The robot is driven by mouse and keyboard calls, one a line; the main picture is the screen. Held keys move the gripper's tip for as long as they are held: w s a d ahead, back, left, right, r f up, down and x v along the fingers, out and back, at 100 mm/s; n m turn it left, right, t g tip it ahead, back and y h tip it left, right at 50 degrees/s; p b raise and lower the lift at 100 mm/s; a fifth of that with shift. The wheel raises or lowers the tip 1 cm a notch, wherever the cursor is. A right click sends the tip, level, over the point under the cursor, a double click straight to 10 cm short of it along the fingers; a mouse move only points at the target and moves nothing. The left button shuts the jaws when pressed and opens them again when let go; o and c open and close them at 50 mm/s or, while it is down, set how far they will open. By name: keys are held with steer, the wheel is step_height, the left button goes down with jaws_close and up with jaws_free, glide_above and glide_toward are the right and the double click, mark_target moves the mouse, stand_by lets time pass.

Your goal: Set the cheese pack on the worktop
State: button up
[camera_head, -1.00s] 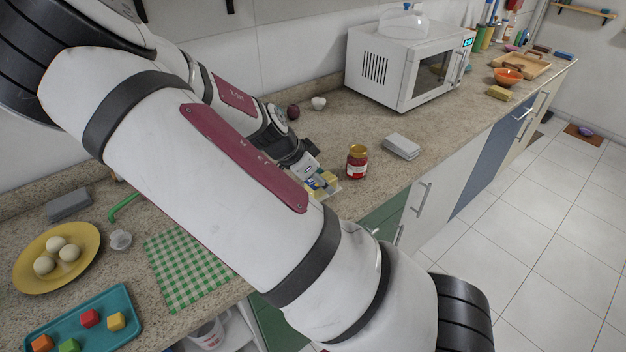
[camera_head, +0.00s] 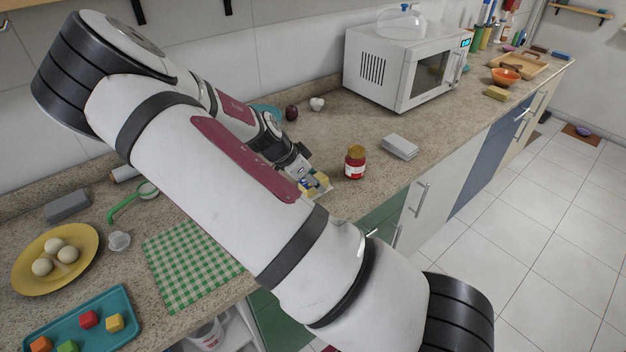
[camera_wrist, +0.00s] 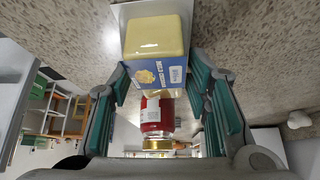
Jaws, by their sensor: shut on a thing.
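The cheese pack, with a yellow block and a blue printed label, shows in the wrist view (camera_wrist: 155,38) between my fingertips. My gripper (camera_wrist: 159,80) is shut on it, with a teal-padded finger on each side. In the head view the pack (camera_head: 318,184) is at the front part of the speckled worktop (camera_head: 375,118), left of a red jar. My gripper (camera_head: 302,172) is at its upper left, partly hidden behind my arm. I cannot tell whether the pack touches the worktop.
The red jar with a gold lid (camera_head: 355,162) stands close to the pack's right; it also shows in the wrist view (camera_wrist: 155,118). A grey block (camera_head: 400,146) lies farther right. The microwave (camera_head: 405,65) stands behind. A checkered cloth (camera_head: 187,265) lies at left.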

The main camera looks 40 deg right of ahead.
steer(key=o, duration=1.5)
steer(key=s+v, duration=0.1)
steer(key=v, duration=1.1)
steer(key=shift+s+a+r+n+t+y, duration=1.05)
steer(key=shift+s+a+r+n, duration=1.15)
steer(key=shift+s+r+n, duration=1.35)
steer(key=shift+s+a+r+n+t+y, duration=1.05)
steer(key=shift+s+a+r+n, duration=1.5)
steer(key=shift+s, duration=1.75)
steer(key=shift+s+a+r+n+t+y, duration=1)
steer(key=shift+s+a+r+n, duration=0.9)
steer(key=shift+s+r+n, duration=1.7)
